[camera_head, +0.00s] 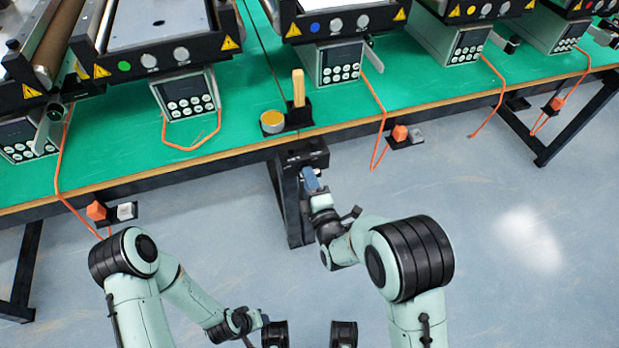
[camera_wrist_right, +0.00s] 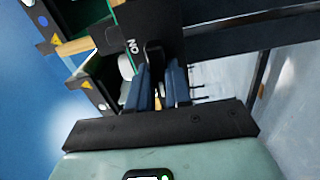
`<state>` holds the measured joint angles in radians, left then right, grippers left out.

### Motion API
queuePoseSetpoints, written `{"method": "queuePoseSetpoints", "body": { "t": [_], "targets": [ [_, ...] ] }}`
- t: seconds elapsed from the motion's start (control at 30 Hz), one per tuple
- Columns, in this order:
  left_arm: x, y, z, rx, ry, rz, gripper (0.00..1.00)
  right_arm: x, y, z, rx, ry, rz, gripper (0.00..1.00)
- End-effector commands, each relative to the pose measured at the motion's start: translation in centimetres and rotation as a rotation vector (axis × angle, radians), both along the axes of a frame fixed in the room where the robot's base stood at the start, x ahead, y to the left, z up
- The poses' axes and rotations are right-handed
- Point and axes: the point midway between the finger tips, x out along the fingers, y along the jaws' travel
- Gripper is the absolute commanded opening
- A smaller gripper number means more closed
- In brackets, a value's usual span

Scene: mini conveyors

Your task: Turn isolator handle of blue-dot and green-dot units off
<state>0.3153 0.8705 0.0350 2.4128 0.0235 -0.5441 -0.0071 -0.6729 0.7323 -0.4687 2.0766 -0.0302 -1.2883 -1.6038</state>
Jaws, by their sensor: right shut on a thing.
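The blue-dot unit (camera_head: 350,25) stands at the back middle, its control box (camera_head: 336,63) below it with a grey handle on the right side. The green-dot unit (camera_head: 150,62) is to its left, its control box (camera_head: 187,95) below; I cannot make out a handle on it. My right gripper (camera_head: 312,181) is at a black box (camera_head: 303,153) under the table's front edge. In the right wrist view its blue fingers (camera_wrist_right: 160,88) are shut on a black lever (camera_wrist_right: 154,52) beside an "ON" label. My left arm's end (camera_head: 262,319) is low in view; its fingers do not show.
A green table (camera_head: 250,95) carries other units on both sides. A wooden peg (camera_head: 298,88) and a yellow-topped round piece (camera_head: 272,118) stand near its edge. Orange cords hang over the edge by orange plugs (camera_head: 96,210).

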Motion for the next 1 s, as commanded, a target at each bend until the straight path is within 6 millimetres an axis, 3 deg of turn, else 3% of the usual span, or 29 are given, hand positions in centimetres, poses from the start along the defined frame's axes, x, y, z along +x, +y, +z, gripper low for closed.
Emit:
{"method": "queuePoseSetpoints", "body": {
  "t": [0.67, 0.7, 0.77, 1.0],
  "targets": [
    [-0.3, -0.16, 0.19, -0.004, 0.007, -0.003, 0.43, 0.01, 0.03, 0.0, -0.065, -0.023, 0.001, 0.0],
    [-0.3, -0.15, 0.19, -0.004, 0.007, -0.003, 0.43, 0.01, 0.03, 0.0, -0.065, -0.023, 0.001, 0.23],
    [-0.29, -0.14, 0.19, -0.003, 0.008, -0.003, 0.43, 0.01, 0.03, 0.0, -0.065, -0.022, 0.001, 0.42],
    [-0.28, -0.14, 0.19, -0.004, 0.007, -0.003, 0.43, 0.01, 0.01, -0.02, -0.063, -0.022, 0.0, 0.45]
  ]
}}
